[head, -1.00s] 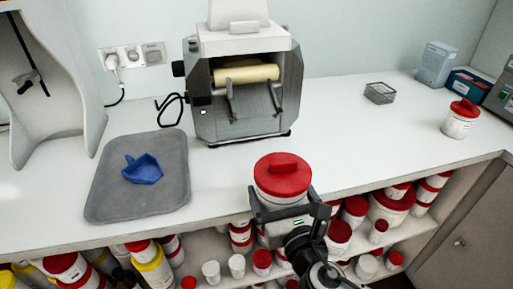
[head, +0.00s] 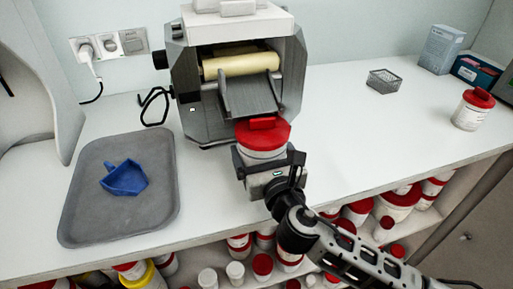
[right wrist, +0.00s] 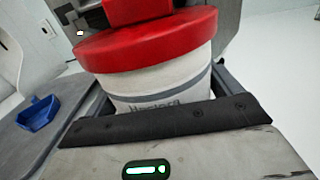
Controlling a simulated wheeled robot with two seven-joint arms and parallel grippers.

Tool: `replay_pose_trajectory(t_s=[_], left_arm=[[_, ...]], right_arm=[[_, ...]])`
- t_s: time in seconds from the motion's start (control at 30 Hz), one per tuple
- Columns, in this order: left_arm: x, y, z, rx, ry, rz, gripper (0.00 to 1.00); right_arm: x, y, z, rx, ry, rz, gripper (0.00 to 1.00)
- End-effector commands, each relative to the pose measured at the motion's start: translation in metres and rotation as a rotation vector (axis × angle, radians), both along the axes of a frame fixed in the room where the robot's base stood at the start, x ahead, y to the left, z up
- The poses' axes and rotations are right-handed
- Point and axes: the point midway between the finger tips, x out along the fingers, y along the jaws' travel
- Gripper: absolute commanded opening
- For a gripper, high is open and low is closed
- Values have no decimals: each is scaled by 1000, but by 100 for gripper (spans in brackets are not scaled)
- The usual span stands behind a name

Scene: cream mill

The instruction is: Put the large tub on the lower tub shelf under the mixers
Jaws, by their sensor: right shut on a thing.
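The large tub (head: 262,142) is white with a red lid and a grey band. My right gripper (head: 266,165) is shut on it and holds it upright in front of the roller mill, over the front part of the counter. The right wrist view shows the tub (right wrist: 150,75) between the fingers, its label partly hidden by the gripper (right wrist: 165,125). The lower shelf (head: 205,262) under the counter holds several red-lidded tubs and white pots; its depth is hidden by the counter edge. My left gripper is not in view.
The roller mill (head: 240,80) stands close behind the held tub. A grey tray (head: 80,215) with a blue scoop (head: 125,178) lies at left. The counter between is clear.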

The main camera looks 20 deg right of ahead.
Motion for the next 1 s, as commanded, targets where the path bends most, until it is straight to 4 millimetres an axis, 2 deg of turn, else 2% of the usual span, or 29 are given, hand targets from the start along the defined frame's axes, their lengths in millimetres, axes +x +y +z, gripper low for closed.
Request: replay_pose_trajectory(t_s=[0.43, 0.47, 0.5, 0.8, 0.87, 1.0], left_arm=[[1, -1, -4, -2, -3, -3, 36], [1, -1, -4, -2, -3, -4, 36], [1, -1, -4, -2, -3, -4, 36], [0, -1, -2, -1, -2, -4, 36], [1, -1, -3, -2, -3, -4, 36], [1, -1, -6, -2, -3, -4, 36]], right_arm=[[-1, -1, -5, -1, 0, -2, 64], [-1, -1, -6, -1, 1, -2, 93], [-1, -1, -5, 0, 0, -2, 100], [-3, -1, -1, 0, 1, -1, 100], [-10, -1, -4, -1, 2, 0, 100], [-36, -2, -4, 0, 3, 1, 100]])
